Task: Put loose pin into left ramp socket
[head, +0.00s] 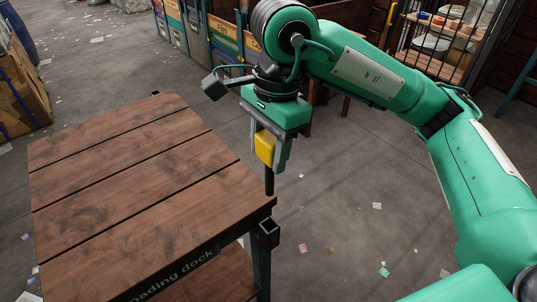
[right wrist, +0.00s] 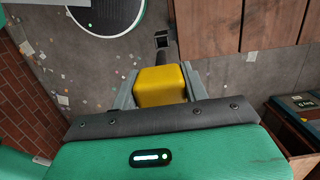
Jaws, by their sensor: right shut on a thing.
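The loose pin has a yellow block (head: 264,148) as its head and a dark shaft (head: 269,182) pointing down. My right gripper (head: 268,153) is shut on the yellow block. A dark square socket (head: 268,233) sits at the near right corner of the loading dock; the shaft's lower end is above it and apart from it in the head view. In the right wrist view the yellow block (right wrist: 161,86) is between the fingers, and the socket (right wrist: 161,39) shows just beyond the shaft. My left gripper is not in view.
The wooden loading dock top (head: 120,190) is bare. Another small dark fitting (head: 154,93) is at its far corner. Bins (head: 205,45) stand behind, and a wooden crate (head: 22,90) stands at the far left. The floor right of the dock is open, with paper scraps.

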